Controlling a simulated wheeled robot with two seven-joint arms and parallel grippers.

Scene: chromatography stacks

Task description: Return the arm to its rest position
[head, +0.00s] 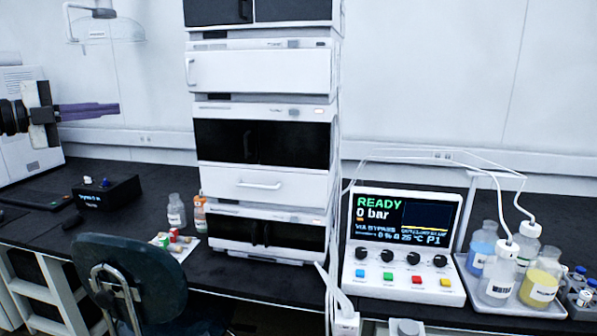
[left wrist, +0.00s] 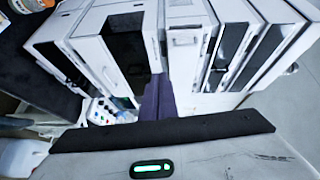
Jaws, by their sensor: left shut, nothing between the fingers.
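My left gripper (head: 114,108) is at the left of the head view, raised above the bench in front of the wall. Its purple fingers are together with nothing between them and point to the right. In the left wrist view the same purple fingers (left wrist: 158,88) show closed at the middle, seen against the chromatography stack (left wrist: 110,48). In the head view the stack (head: 262,186) stands to the right of the gripper, with a clear gap between them. My right gripper is not in the head view.
The control panel (head: 402,230) reads READY and 0 bar. Several bottles stand in a tray (head: 505,303) to its right. A dark chair (head: 135,275) stands before the bench (head: 130,215). A small black box (head: 100,194) lies below the gripper. A lamp (head: 103,28) hangs above.

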